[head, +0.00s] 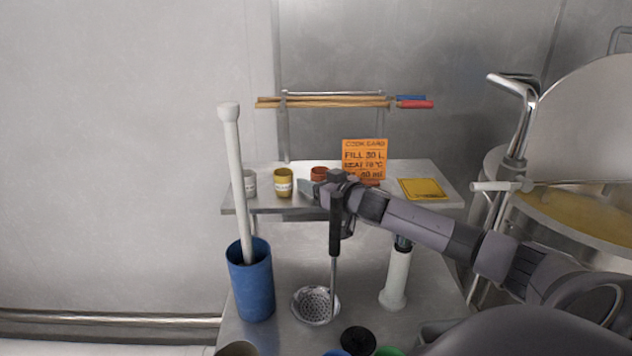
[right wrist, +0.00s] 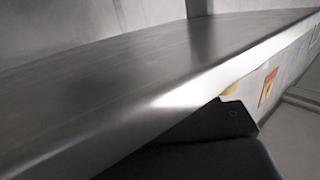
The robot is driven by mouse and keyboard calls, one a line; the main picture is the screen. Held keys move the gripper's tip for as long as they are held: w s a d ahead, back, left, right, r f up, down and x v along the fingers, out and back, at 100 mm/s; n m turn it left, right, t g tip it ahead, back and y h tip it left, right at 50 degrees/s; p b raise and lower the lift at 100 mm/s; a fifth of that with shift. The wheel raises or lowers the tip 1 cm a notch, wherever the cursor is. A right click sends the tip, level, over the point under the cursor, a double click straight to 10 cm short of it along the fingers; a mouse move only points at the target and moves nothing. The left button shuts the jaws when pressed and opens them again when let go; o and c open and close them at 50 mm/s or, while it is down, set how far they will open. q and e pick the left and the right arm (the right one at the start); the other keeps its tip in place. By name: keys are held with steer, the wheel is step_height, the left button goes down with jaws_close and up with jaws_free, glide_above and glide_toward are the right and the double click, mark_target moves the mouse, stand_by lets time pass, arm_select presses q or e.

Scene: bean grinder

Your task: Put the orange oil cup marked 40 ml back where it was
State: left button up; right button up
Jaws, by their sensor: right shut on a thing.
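An orange-red cup (head: 320,173) is at the upper shelf (head: 410,170), in the head view. My right gripper (head: 313,187) reaches in from the right and is shut at this cup. The gripper and wrist hide the cup's lower part, so I cannot read its marking or tell whether it touches the shelf. A yellow cup (head: 283,184) and a pale grey cup (head: 250,183) stand to its left. In the right wrist view, the shelf edge (right wrist: 200,85) fills much of the picture and the cup does not show. My left gripper is not in view.
An orange cook card (head: 365,157) and a yellow pad (head: 422,188) are on the shelf's right side. A black-handled skimmer (head: 316,305) rises before my right wrist. A blue holder (head: 250,285) with a tall white tool stands left. A large kettle (head: 580,215) is right.

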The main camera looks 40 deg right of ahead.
steer(key=shift+f, duration=0.25)
steer(key=o, duration=0.8)
steer(key=shift+r, duration=0.1)
steer(key=shift+c, duration=0.2)
steer(key=shift+r, duration=0.3)
steer(key=shift+s+f, duration=0.2)
steer(key=shift+s, duration=0.25)
steer(key=shift+s+a+r+b, duration=0.15)
steer(key=shift+s+r+b, duration=0.05)
steer(key=shift+s, duration=1)
steer(key=shift+s+a+r+b, duration=0.1)
steer(key=shift+s+r+b, duration=0.1)
steer(key=shift+s, duration=1.05)
steer(key=shift+s+a+r+b, duration=0.15)
steer(key=shift+s+r, duration=0.05)
steer(key=shift+s, duration=1)
steer(key=shift+s+a+r, duration=0.1)
steer(key=shift+s+r, duration=0.1)
steer(key=shift+s, duration=0.7)
steer(key=shift+s+a+r, duration=0.1)
steer(key=shift+s+r, duration=0.05)
steer(key=shift+s, duration=0.75)
